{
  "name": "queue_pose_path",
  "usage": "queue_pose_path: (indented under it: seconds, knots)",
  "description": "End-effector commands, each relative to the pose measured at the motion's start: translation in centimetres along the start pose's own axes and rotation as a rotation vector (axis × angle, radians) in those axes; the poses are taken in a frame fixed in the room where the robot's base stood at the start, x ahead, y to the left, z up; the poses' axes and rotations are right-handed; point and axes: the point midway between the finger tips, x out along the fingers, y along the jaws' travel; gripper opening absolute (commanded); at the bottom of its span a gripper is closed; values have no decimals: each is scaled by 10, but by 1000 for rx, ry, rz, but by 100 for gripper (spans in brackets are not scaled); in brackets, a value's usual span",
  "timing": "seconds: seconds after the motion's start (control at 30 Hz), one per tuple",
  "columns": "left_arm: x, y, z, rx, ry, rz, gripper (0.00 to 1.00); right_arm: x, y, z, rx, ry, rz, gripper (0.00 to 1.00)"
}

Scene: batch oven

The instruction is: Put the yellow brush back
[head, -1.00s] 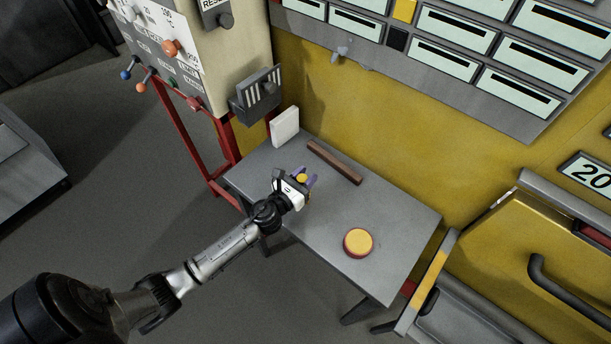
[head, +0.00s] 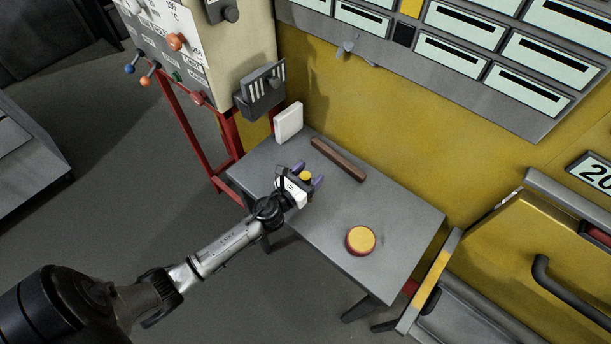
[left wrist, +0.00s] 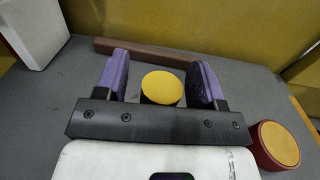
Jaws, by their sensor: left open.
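My left gripper (head: 308,176) is low over the grey table, and its purple fingers are open. A small round yellow-topped piece (head: 305,175) sits between the fingers; it also shows in the left wrist view (left wrist: 162,87), with gaps on both sides. It may be the yellow brush, but no bristles show and its lower part is hidden by the gripper. A larger yellow disc with a red side (head: 361,240) lies on the table at the right; part of it shows in the left wrist view (left wrist: 277,146). My right gripper is not in view.
The grey table (head: 300,235) also bears a brown bar (head: 338,160) along its back and a white block (head: 289,122) at its back left corner. A yellow wall stands behind. A yellow-edged drawer or door front with a dark handle (head: 560,285) is at the right.

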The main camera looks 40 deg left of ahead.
Motion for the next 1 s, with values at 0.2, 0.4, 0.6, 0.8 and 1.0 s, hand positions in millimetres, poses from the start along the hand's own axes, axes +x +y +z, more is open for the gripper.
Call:
queue_pose_path:
  seconds: [0.2,0.4,0.6,0.8,1.0]
  knots:
    - [-20,0,-2,1,2,0,63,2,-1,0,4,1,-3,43]
    - [-60,0,-2,1,2,-1,63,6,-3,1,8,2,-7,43]
    - [-97,0,-3,0,2,0,63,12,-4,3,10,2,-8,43]
    - [-123,0,-2,-1,1,0,63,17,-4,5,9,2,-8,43]
    - [-139,0,-4,-1,9,0,63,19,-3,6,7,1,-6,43]
